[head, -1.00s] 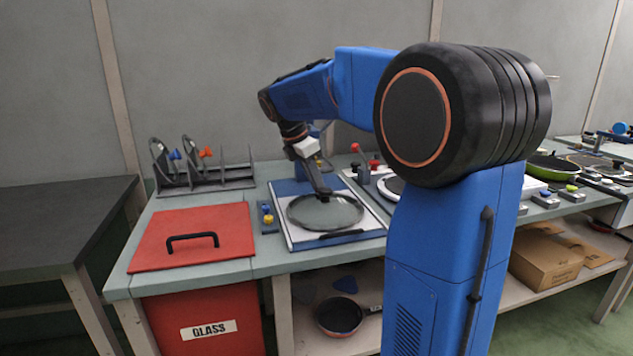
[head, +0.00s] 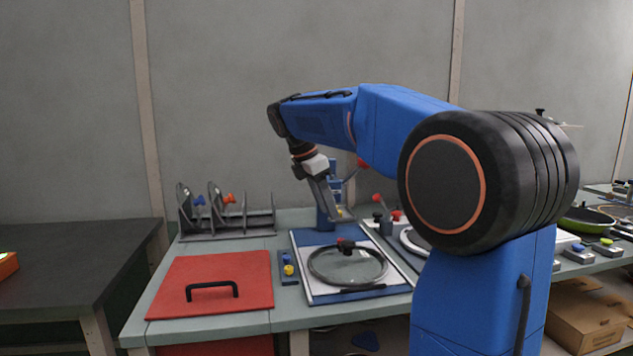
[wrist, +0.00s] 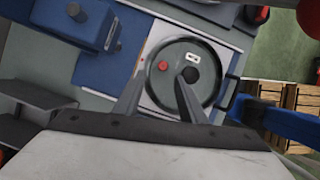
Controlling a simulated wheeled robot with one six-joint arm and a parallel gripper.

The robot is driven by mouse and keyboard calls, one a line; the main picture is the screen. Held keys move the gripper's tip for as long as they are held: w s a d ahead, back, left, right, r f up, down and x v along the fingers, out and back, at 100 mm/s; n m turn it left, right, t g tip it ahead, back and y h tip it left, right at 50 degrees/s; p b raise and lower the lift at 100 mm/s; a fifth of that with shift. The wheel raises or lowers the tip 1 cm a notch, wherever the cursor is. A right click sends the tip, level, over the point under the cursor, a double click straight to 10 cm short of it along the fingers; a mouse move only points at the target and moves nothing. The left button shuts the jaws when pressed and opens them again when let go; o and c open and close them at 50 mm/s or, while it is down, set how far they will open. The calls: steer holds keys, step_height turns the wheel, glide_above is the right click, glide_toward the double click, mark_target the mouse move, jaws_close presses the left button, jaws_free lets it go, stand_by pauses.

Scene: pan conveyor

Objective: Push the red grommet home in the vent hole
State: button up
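A round glass lid (head: 375,272) with a dark rim lies on a white board with blue edges. In the wrist view, the lid (wrist: 180,98) shows a black knob (wrist: 190,75) near its middle, a small white label, and the red grommet (wrist: 163,66) left of the knob. The vent hole itself is hidden under the grommet; I cannot tell how deep the grommet sits. My gripper (head: 342,216) hangs above the lid, clear of it. Its two fingers (wrist: 159,84) stand apart with nothing between them.
A red bin lid (head: 240,275) with a black handle lies left of the board. A dark rack (head: 245,226) stands behind it. A blue press-like fixture (head: 324,205) stands behind the glass lid. Small blue and yellow parts (head: 288,266) lie between bin and board.

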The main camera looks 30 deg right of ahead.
steer(key=v, duration=0.8)
stand_by(0.4)
